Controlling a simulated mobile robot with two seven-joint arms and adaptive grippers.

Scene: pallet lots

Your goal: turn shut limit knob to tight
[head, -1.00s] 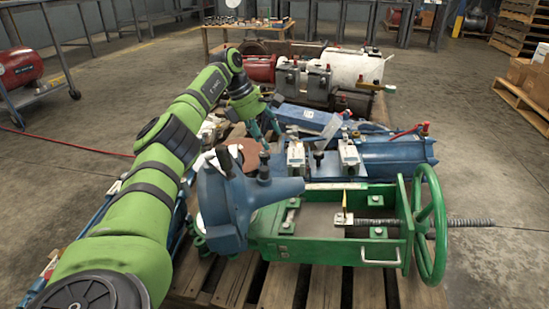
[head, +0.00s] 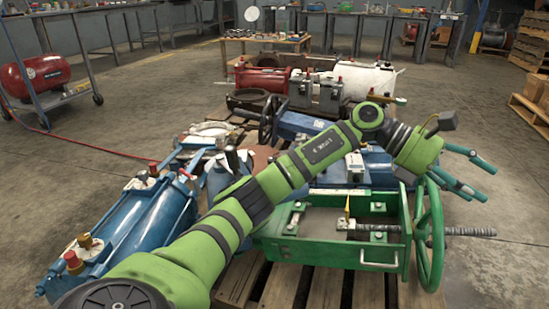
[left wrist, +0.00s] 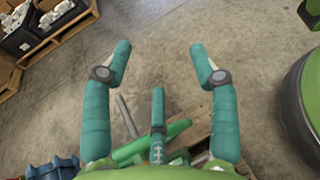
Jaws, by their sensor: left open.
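My left gripper (head: 480,180) is at the right in the head view, above and right of the green handwheel (head: 437,235). Its teal fingers are spread and empty, and they also show in the left wrist view (left wrist: 160,60) over bare floor. The handwheel is on the end of a green actuator (head: 330,248) with a threaded stem (head: 470,231). A blue actuator (head: 150,215) at the left carries a red-capped knob (head: 74,262) and a brass-coloured knob (head: 85,240). I cannot tell which part is the shut limit knob; no label is readable. My right gripper is out of view.
Wooden pallets carry the machines. A second blue actuator is partly hidden behind my arm. A red cylinder (head: 262,80) and a white one (head: 366,80) lie farther back. A wooden table (head: 268,45) stands behind.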

